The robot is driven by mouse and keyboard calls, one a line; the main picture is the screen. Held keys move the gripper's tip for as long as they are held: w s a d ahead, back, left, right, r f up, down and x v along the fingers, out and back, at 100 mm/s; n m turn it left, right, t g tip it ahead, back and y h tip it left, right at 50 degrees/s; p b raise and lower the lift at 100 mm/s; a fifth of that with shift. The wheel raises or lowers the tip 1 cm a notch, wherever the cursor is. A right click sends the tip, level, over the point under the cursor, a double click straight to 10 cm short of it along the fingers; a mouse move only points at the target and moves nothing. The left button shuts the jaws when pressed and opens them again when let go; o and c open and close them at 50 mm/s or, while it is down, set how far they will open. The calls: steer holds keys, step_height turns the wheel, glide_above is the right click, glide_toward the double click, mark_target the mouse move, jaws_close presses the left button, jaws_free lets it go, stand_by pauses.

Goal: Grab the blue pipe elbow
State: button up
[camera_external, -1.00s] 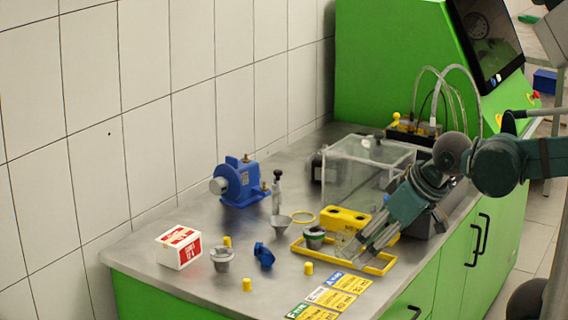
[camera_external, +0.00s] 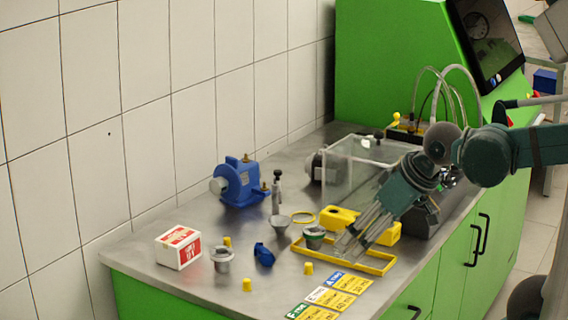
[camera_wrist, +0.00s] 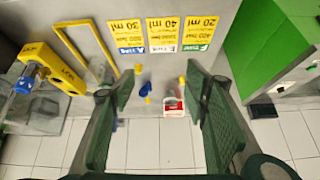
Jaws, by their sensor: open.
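The blue pipe elbow (camera_external: 264,255) lies on the steel bench top between a grey cup-like fitting and the yellow tray frame. In the wrist view the blue elbow (camera_wrist: 147,89) shows small and distant, between my two fingers. My gripper (camera_external: 352,246) is open and empty, above the yellow frame and to the right of the elbow, clearly apart from it. In the wrist view my gripper (camera_wrist: 150,84) has its fingers spread wide.
The yellow frame (camera_external: 378,270) with a grey-green cup (camera_external: 314,238) is close to my fingers. A red-white box (camera_external: 179,248), grey fitting (camera_external: 222,259), small yellow caps (camera_external: 308,268) and a blue pump (camera_external: 240,184) stand around the elbow. Label cards (camera_external: 335,290) lie in front.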

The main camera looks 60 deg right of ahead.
steer(key=w+d+r+m+g+p, duration=0.15)
steer(key=w+r+m+p, duration=0.25)
steer(key=w, duration=0.5)
steer(key=m+g+p, duration=0.5)
steer(key=m+p, duration=0.5)
steer(key=p, duration=0.1)
glide_toward(263, 249)
steer(key=shift+s+a+f, duration=0.1)
steer(key=shift+s+f, duration=0.05)
steer(key=shift+f, duration=0.05)
steer(key=shift+w+f+m, duration=0.35)
steer(key=shift+f+m, duration=0.05)
steer(key=shift+f, duration=0.25)
steer(key=shift+f, duration=1.3)
